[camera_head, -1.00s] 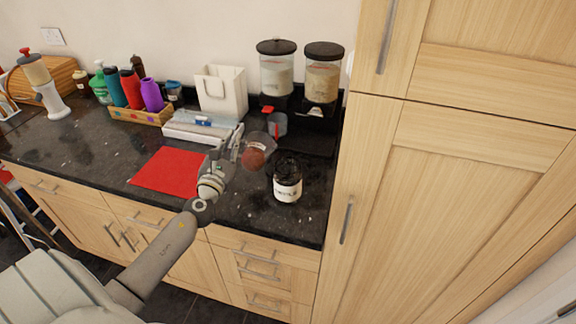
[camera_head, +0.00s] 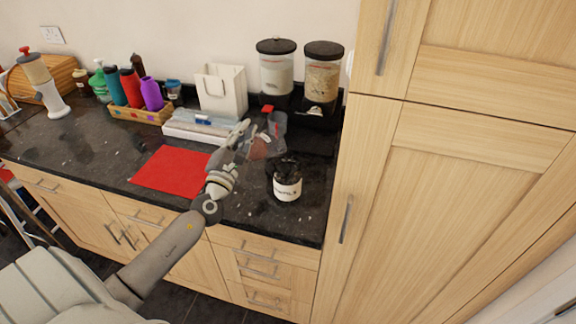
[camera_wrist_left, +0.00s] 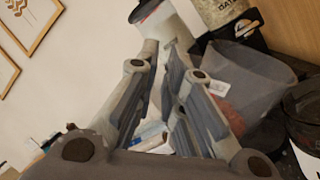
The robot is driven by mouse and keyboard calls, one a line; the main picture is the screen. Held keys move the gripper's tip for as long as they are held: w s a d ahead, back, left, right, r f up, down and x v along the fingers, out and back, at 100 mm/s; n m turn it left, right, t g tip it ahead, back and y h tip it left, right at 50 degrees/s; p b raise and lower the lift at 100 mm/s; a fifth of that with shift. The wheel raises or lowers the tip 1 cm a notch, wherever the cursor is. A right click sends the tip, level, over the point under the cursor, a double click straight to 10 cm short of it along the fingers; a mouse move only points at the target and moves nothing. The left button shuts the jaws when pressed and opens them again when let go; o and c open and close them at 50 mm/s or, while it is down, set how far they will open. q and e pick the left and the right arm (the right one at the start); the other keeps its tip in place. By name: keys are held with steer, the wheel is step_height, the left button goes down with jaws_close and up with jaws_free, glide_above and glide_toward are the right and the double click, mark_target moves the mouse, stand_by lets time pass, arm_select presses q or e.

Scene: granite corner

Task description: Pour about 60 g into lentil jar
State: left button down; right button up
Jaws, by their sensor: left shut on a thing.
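A jar with a white label and dark upper part (camera_head: 287,188) stands on the counter near its front right edge; the label text looks like "lentils" but is blurred. I cannot tell how full it is. Its dark edge also shows at the right of the left wrist view (camera_wrist_left: 304,103). My left gripper (camera_head: 243,133) is shut on a clear cup (camera_head: 261,148) with reddish contents low inside. The cup is above the counter, behind and left of the jar, apart from it. In the left wrist view the cup (camera_wrist_left: 250,72) is beside the fingers. My right gripper is out of view.
Two black-lidded dispensers (camera_head: 276,75) (camera_head: 322,78) stand at the back right. A red mat (camera_head: 171,170), white bag (camera_head: 222,92) and bottle crate (camera_head: 140,114) are left. A tall cupboard (camera_head: 450,190) closes off the right.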

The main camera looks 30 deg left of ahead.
mark_target(256, 151)
arm_select(q)
steer(key=shift+s+d+r+m+h, duration=0.1)
steer(key=shift+d+r+m+h, duration=0.3)
steer(key=shift+m, duration=0.3)
steer(key=shift+d+r+m+t+h, duration=0.15)
steer(key=shift+r+m+t+h, duration=0.25)
steer(key=shift+m, duration=0.5)
steer(key=d+m, duration=0.1)
steer(key=d+r+m+h+p, duration=0.1)
steer(key=m, duration=0.1)
steer(key=shift+d+r, duration=0.15)
steer(key=shift+r, duration=0.05)
steer(key=shift+d+r+m+t, duration=0.15)
steer(key=shift+d+m+t, duration=0.15)
steer(key=shift+d+m, duration=0.15)
steer(key=shift+w+h, duration=0.2)
steer(key=shift+h, duration=0.1)
